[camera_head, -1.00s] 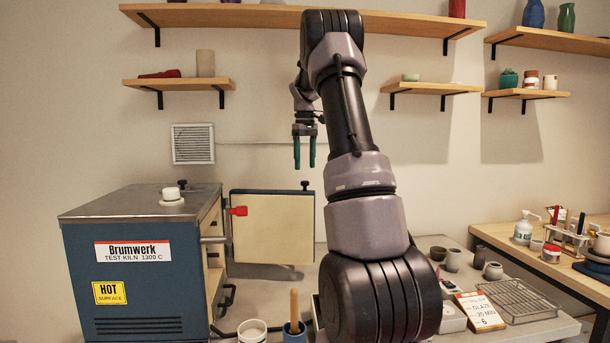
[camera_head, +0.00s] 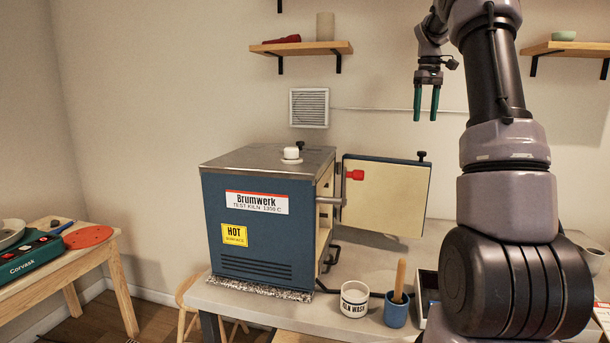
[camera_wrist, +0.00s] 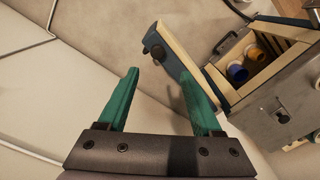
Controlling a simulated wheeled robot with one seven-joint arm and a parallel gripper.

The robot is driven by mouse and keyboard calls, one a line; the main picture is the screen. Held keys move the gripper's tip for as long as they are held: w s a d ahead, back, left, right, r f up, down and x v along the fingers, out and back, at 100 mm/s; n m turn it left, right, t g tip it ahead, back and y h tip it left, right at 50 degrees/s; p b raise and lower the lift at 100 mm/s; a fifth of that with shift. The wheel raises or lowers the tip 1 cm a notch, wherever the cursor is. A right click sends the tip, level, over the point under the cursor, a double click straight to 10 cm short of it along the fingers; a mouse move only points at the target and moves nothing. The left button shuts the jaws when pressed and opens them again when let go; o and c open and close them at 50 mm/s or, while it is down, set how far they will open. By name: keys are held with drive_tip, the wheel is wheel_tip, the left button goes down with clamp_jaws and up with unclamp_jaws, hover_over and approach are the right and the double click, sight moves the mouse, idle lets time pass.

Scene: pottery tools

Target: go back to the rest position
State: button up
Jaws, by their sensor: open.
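My gripper (camera_head: 426,103) is open and empty, with its two green fingers pointing down, raised in front of the wall in the head view. In the wrist view, its fingers (camera_wrist: 160,97) stand apart with nothing between them. The blue kiln (camera_head: 262,222) stands to its lower left on the table. The kiln door (camera_head: 388,195) is swung open to the right, below my gripper and apart from it.
A white wash pot (camera_head: 354,301) and a blue cup with a wooden handle (camera_head: 397,312) stand on the table in front of the kiln. Wall shelves (camera_head: 301,47) are above. A side table with a green Corvask device (camera_head: 28,257) is at the left.

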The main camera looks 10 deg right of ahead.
drive_tip(key=s+a+r+m+t, duration=0.1)
drive_tip(key=s+a+r+t, duration=0.15)
drive_tip(key=s+a, duration=0.55)
drive_tip(key=s+a+r+m+t, duration=0.2)
drive_tip(key=s+a+r, duration=0.1)
drive_tip(key=s+a, duration=0.5)
drive_tip(key=s+a+f+m+t+y, duration=0.1)
drive_tip(key=s+a+f, duration=0.2)
drive_tip(key=s, duration=0.4)
drive_tip(key=s+a+f+m+t+y, duration=0.1)
drive_tip(key=s+a+f, duration=0.3)
drive_tip(key=s, duration=0.4)
drive_tip(key=shift+s+a+f+m+t, duration=0.2)
drive_tip(key=shift+a+f+m+t, duration=0.15)
drive_tip(key=shift+a+m, duration=0.45)
